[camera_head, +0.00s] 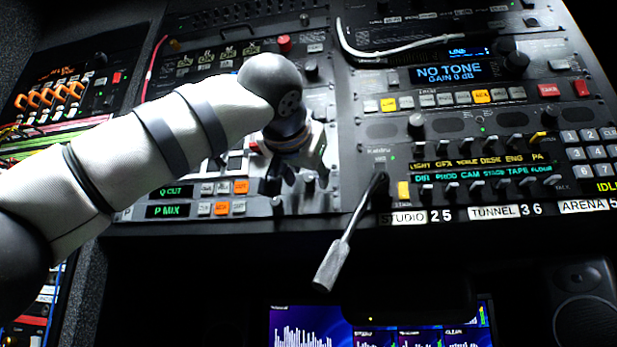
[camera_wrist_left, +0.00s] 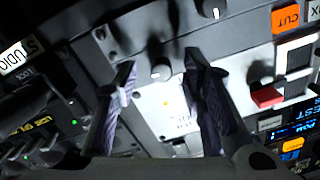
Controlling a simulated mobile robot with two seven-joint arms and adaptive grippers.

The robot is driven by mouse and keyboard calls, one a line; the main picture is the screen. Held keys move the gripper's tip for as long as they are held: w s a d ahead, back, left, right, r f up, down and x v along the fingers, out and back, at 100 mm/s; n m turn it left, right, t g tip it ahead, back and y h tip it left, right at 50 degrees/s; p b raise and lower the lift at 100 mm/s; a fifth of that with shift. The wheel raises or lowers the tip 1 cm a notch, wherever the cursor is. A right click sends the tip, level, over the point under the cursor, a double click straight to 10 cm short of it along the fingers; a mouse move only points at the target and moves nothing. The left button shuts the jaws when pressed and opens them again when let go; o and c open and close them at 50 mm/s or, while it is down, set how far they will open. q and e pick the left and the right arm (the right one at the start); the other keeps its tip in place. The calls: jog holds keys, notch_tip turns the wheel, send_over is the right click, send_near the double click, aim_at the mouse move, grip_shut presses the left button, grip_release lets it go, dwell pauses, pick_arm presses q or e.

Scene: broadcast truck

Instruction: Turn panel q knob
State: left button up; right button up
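My left gripper (camera_head: 290,190) reaches the panel below the wrist, near the Q CUT display (camera_head: 170,191); the arm and hand cover much of this area in the head view. In the left wrist view, the two dark fingers of the left gripper (camera_wrist_left: 160,62) stand apart. A small dark round knob (camera_wrist_left: 160,71) with a pale mark lies between the fingertips, on the panel beside a light plate (camera_wrist_left: 168,112). I see a gap on both sides of it. I cannot read a label naming it as the panel q knob. My right gripper is not in view.
Another knob (camera_wrist_left: 212,9) is near the top of the left wrist view. A red key (camera_wrist_left: 266,97) and an orange CUT key (camera_wrist_left: 286,17) lie to the right. A dark rod with a grey end (camera_head: 328,266) sticks out right of the hand. Screens (camera_head: 375,327) are below.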

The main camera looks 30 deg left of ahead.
pick_arm(q)
jog(key=shift+w+a+r, duration=0.15)
jog(key=shift+w+a, duration=0.05)
jog(key=shift+w, duration=0.5)
jog(key=shift+c, duration=0.3)
grip_shut()
